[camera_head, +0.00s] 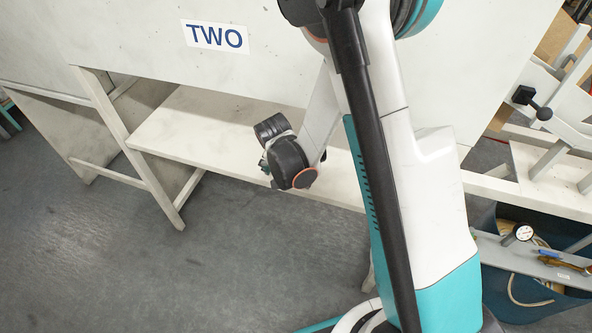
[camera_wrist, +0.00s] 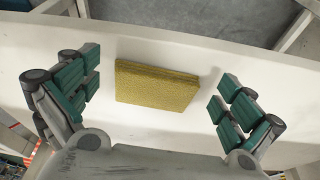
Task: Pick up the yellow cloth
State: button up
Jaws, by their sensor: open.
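The yellow cloth (camera_wrist: 155,86) is a folded, block-like rectangle. It lies flat on a white shelf (camera_wrist: 250,65) in the wrist view, near the middle of the picture. My gripper (camera_wrist: 155,95) is open, with one teal-padded finger to the left of the cloth and the other to its right. Neither finger touches the cloth.
A white panel with a "TWO" sign (camera_head: 217,36) rises above the shelf. White frame legs (camera_head: 130,145) stand at the left. A blue bin (camera_head: 525,285) with hoses and a gauge is at the lower right. Grey floor (camera_head: 200,270) lies open in front.

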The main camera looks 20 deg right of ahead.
jog(key=w+d+b, duration=0.1)
jog(key=w+d, duration=0.2)
jog(key=shift+w+f+b, duration=0.25)
jog(key=shift+f+b, duration=0.1)
jog(key=shift+f, duration=0.3)
jog(key=shift+r, duration=0.1)
jog(key=c, duration=0.7)
jog(key=shift+w+d+r, duration=0.1)
jog(key=shift+r, duration=0.15)
